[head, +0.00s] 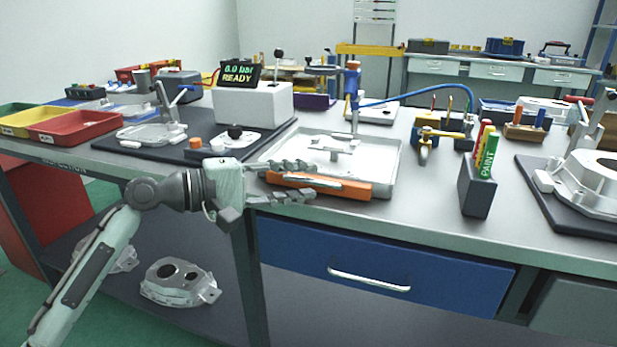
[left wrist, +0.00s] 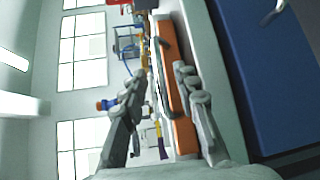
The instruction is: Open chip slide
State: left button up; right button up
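The chip slide appears to be the orange-fronted piece (head: 350,187) at the front edge of the pale tray (head: 385,165); it carries a silver bar handle (head: 318,183). Its front lies against the tray. In the left wrist view the orange front (left wrist: 177,95) stands upright, with a dark handle (left wrist: 164,50) along it. My left gripper (head: 313,181) is open in front of the slide's left part, one finger above the handle and one below. In the wrist view its fingers (left wrist: 158,76) are spread and hold nothing; contact with the handle cannot be told. My right gripper is out of view.
A blue drawer (head: 450,285) with a silver handle is under the bench top. A dark holder with paint markers (head: 478,188) stands right of the tray. A casting (head: 590,180) lies on a dark mat farther right. A white box with a display (head: 253,105) stands behind.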

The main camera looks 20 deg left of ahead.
pick_arm(q)
jog(key=shift+x, duration=0.75)
grip_shut()
